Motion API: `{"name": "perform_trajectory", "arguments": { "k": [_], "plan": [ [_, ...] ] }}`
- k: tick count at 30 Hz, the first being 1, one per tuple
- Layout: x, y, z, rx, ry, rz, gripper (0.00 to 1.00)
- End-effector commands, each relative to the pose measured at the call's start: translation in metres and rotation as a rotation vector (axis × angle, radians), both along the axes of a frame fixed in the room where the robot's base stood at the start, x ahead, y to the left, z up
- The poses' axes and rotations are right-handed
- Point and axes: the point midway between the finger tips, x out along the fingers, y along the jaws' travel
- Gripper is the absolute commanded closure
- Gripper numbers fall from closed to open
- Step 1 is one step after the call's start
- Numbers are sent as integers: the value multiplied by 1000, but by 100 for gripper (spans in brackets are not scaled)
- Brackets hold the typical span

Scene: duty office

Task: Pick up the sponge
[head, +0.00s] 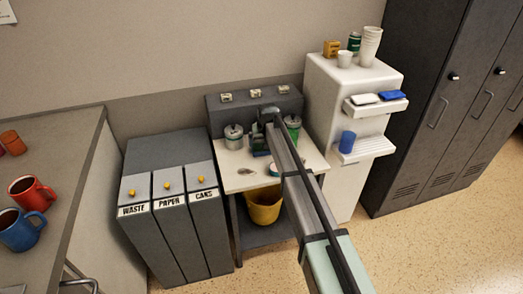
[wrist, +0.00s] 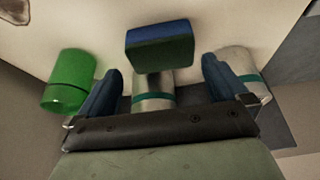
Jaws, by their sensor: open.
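A block with a blue top and a dark green side, which looks like the sponge (wrist: 160,47), is on the pale tabletop in the wrist view. My gripper (wrist: 162,80) is open, with its two dark blue fingers apart. The block shows between and just beyond the fingertips, and nothing is held. In the head view my gripper (head: 263,143) is low over the small table (head: 240,182), and my arm hides much of what is there. I cannot make out the sponge clearly in that view.
In the wrist view a green canister (wrist: 68,82) stands left of the fingers. A silver, teal-banded canister (wrist: 152,92) is behind the block, another (wrist: 240,72) beside the right finger. In the head view a white stand (head: 335,90) is right of the table, grey bins (head: 170,215) left.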

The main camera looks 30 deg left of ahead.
Motion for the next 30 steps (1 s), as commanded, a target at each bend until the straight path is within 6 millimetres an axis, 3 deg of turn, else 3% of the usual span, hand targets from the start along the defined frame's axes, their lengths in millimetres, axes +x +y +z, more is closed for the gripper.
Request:
{"name": "perform_trajectory", "arguments": {
  "k": [5,15,23,30],
  "plan": [
    [2,3,-8,0,0,0,0],
    [13,14,-45,0,-1,0,0],
    [13,14,-49,0,-1,-1,0],
    [13,14,-49,0,-1,0,22]
  ]
}}
